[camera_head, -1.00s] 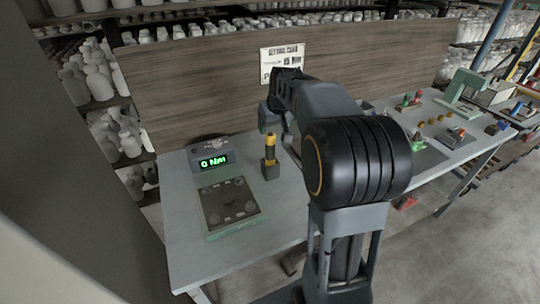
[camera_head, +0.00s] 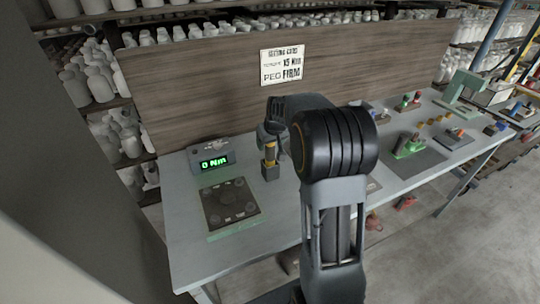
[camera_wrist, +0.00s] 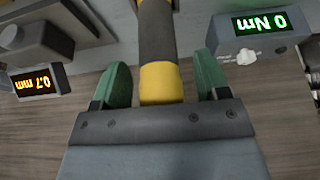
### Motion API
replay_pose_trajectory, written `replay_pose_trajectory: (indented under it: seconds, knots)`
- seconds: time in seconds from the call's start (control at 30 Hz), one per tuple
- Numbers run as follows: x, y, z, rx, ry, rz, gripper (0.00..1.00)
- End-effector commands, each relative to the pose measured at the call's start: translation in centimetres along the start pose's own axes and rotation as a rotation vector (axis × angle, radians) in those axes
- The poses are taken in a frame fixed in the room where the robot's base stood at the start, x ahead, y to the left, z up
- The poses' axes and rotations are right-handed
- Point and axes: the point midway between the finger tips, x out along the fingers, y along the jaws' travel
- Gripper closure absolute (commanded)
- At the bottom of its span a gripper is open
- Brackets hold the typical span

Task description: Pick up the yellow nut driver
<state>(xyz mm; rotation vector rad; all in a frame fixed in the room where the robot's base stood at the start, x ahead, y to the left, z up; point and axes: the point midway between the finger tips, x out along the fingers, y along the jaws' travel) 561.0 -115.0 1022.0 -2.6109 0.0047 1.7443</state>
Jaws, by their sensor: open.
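The yellow nut driver (camera_head: 270,153) stands upright in a small dark holder (camera_head: 270,172) on the grey table. In the wrist view the driver (camera_wrist: 160,82) shows a yellow band and a dark grey shaft section. My gripper (camera_wrist: 163,85) is open, with its green fingertips on either side of the driver's yellow part. A gap shows between each finger and the driver. In the head view my gripper (camera_head: 270,138) is at the driver's upper end, partly hidden by my arm.
A torque display reading 0 Nm (camera_head: 212,160) stands left of the driver, behind a dark plate with round fittings (camera_head: 229,203). A wooden back panel (camera_head: 190,85) with a paper sign (camera_head: 282,65) rises behind. Several small parts lie on the right of the table.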

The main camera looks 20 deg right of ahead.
Motion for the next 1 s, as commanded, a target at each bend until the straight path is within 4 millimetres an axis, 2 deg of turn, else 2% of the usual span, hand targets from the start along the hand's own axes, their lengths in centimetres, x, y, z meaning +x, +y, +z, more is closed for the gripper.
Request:
replay_pose_trajectory:
  seconds: [0.13,0.73,1.0]
  knots:
    - [0.00,-0.01,0.01,0.000,0.000,0.000,0.33]
    - [-0.03,0.00,0.00,0.000,0.000,0.000,0.90]
    - [-0.41,0.01,-0.23,0.000,0.004,0.001,0.90]
